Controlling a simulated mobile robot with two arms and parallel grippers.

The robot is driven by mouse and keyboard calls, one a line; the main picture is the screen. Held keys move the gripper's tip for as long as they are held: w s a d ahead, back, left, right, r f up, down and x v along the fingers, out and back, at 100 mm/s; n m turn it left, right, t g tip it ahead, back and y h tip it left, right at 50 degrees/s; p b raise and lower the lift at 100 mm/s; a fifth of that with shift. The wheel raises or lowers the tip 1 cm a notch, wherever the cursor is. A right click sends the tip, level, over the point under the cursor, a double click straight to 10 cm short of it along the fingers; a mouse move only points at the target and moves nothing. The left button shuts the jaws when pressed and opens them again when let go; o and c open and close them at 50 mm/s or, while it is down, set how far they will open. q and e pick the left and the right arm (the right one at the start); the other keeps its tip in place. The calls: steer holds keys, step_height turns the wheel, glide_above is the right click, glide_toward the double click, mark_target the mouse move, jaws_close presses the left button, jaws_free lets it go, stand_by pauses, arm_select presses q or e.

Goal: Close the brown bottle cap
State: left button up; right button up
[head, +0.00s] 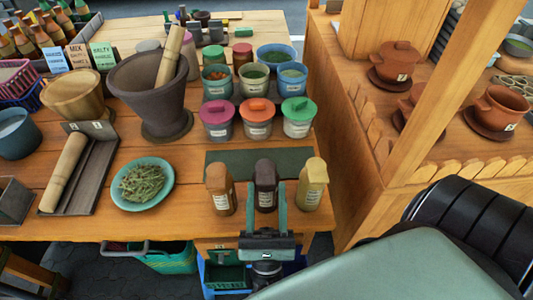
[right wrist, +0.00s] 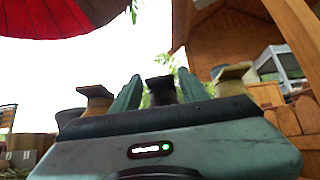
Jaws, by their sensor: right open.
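Three small labelled bottles stand upright in a row at the table's front edge: an orange-brown one (head: 220,190), a dark brown one (head: 265,187) in the middle and a yellow one (head: 311,184). My right gripper (head: 266,196) is open in front of the dark brown bottle, its two fingers on either side of it in the picture. I cannot tell whether they touch it. The right wrist view shows the dark top (right wrist: 161,84) between the fingers, with the tan top (right wrist: 96,92) and yellow top (right wrist: 232,73) outside them. Whether each cap is fully closed is unclear. My left gripper is not in view.
A dark mat (head: 230,157) lies behind the bottles, with lidded jars (head: 257,118) beyond. A teal plate of herbs (head: 143,185) and a large mortar (head: 158,95) stand to the left. A wooden shelf with clay pots (head: 398,62) stands to the right.

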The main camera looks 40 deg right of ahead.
steer(key=shift+s+a+f+b, duration=0.15)
steer(key=shift+f+b, duration=0.1)
steer(key=shift+f, duration=0.1)
steer(key=shift+s+a+f+b, duration=0.1)
steer(key=shift+s+f+b, duration=0.1)
steer(key=shift+f, duration=0.1)
steer(key=s+a, duration=0.6)
steer(key=s, duration=0.3)
steer(key=shift+s+a+r, duration=0.3)
steer(key=shift+s+a, duration=0.05)
